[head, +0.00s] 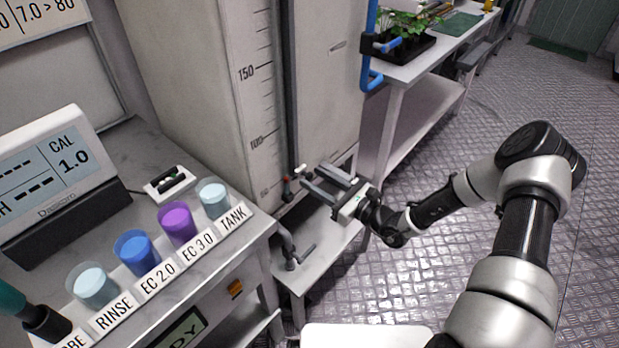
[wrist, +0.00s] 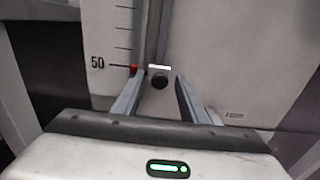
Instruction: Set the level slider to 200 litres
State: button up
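The level scale (head: 262,100) is printed on the front of a tall pale tank (head: 205,75), with 150 and 100 readable in the head view. A dark vertical track (head: 289,80) runs beside it. The slider's black knob (wrist: 160,81) shows in the wrist view with a white bar above it. A red pointer (wrist: 134,70) is at about the 50 mark (wrist: 98,63). My gripper (head: 312,177) is open at the low end of the track. In the wrist view its fingers appear on either side of the knob; I cannot tell whether they touch it.
A bench with a meter (head: 45,170) and several labelled cups (head: 178,223) stands at the left. A tap (head: 290,250) is below the tank's front. A blue pipe (head: 369,75) runs at the tank's right. The metal floor (head: 440,255) at right is clear around my arm.

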aim_at(305, 175)
jog(key=shift+x, duration=1.4)
